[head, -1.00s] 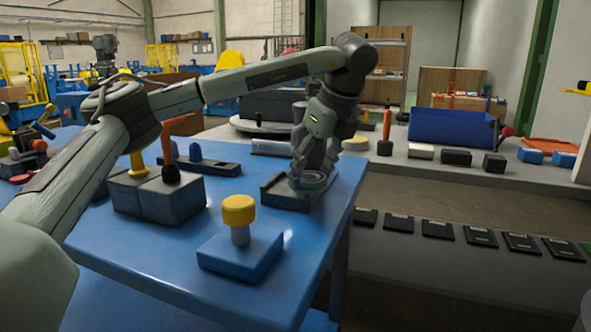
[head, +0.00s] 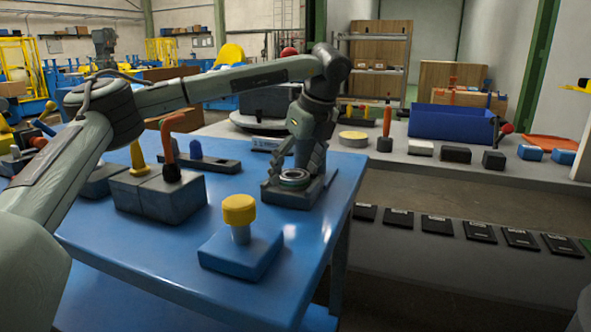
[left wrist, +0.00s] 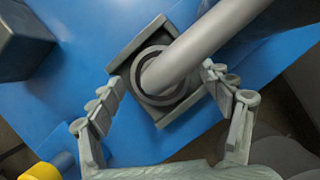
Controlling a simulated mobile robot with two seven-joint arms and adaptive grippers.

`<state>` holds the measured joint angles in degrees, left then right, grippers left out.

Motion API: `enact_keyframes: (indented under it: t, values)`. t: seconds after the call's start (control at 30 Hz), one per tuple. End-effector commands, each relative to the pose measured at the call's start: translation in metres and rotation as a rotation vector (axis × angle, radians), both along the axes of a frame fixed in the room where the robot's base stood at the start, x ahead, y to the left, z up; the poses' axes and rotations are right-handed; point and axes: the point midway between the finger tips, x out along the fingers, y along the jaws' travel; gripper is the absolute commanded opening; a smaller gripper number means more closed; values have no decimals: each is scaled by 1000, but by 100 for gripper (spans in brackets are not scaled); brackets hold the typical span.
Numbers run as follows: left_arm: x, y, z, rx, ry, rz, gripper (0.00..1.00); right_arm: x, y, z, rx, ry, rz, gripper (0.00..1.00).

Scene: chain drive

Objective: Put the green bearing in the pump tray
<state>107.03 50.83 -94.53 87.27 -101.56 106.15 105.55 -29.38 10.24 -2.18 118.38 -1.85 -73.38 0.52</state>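The bearing (head: 294,179) shows as a grey ring with a faint green tint, lying flat in the dark grey pump tray (head: 298,199) on the blue table. My left gripper (head: 292,174) points down over the tray with its fingers spread, one on each side of the ring. In the left wrist view the ring (left wrist: 168,99) lies within the tray's square rim (left wrist: 128,58), and the open fingers (left wrist: 162,76) stand apart from it. A thick light grey cylinder crosses that view and hides part of the ring. My right gripper is not in view.
A blue block with a yellow-capped post (head: 239,212) stands in front of the tray. The table's right edge is close to the tray.

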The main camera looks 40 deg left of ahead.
Motion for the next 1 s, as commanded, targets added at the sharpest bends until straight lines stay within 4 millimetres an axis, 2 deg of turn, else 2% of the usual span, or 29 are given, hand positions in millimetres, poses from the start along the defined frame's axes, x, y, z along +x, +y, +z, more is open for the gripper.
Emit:
enact_keyframes:
  t: [0.3,0.37,0.5,0.53,0.6,0.8,1.0]
  values:
    - [0,-2,3,0,-1,0,79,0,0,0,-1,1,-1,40]
    - [0,-4,8,-1,-2,-1,79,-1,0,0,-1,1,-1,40]
    - [-2,-13,30,0,-4,-3,79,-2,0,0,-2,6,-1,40]
    - [-5,-20,27,1,-1,-7,79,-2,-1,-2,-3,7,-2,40]
    - [-10,-38,25,1,0,-9,79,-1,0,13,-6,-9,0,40]
    - [-24,-83,26,1,1,-8,79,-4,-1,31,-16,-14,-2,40]
    - [-33,-114,28,2,-1,-4,79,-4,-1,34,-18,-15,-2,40]
